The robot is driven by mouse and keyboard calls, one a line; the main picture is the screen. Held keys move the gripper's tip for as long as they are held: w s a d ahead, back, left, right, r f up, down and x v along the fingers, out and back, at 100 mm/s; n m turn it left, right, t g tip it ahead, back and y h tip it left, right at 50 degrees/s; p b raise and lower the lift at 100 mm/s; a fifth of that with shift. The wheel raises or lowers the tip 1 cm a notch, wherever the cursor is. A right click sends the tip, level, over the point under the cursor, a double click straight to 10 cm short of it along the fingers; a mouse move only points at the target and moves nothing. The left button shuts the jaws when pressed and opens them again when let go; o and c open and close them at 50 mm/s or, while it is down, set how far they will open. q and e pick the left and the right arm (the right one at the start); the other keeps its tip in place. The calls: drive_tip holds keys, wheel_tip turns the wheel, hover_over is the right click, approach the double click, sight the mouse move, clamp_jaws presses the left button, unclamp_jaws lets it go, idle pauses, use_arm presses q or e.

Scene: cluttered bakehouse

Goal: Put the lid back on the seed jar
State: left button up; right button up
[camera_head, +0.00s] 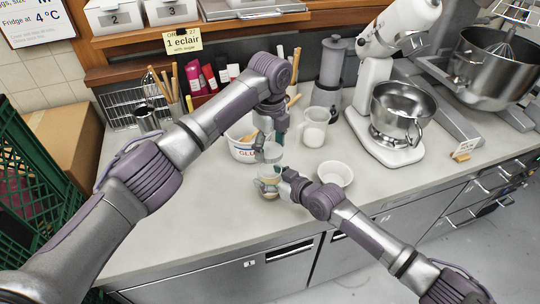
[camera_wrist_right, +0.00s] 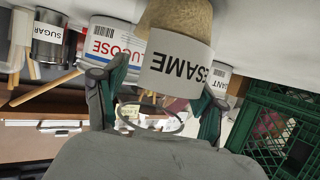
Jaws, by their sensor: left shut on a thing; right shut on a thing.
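The seed jar (camera_wrist_right: 176,62) fills the top middle of the right wrist view, upside down there, with tan seeds and a white label reading SESAME. In the head view the jar (camera_head: 268,189) is small, at the counter's front middle. My right gripper (camera_head: 277,180) is shut on it from the right; its green-padded fingers flank it in the wrist view (camera_wrist_right: 158,98). My left gripper (camera_head: 268,144) reaches down from above and is shut on a small pale round piece (camera_head: 268,156), apparently the lid, just above the jar. Whether lid and jar touch is unclear.
A white tub marked GLUCOSE (camera_head: 240,149) stands just behind left. A white bowl (camera_head: 335,174) is to the right, a jug (camera_head: 314,128) behind it. A stand mixer (camera_head: 385,135) stands further right. The left front counter is clear.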

use_arm(q)
drive_tip(key=shift+f, duration=1.25)
drive_tip(key=shift+f, duration=0.1)
drive_tip(key=shift+f, duration=0.75)
drive_tip(key=shift+f, duration=0.6)
drive_tip(key=m, duration=1.2)
drive_tip(key=shift+w+r+m, duration=0.1)
drive_tip(key=shift+w+m, duration=0.05)
drive_tip(key=shift+m, duration=0.95)
drive_tip(key=m, duration=0.2)
drive_tip(key=shift+m, duration=0.4)
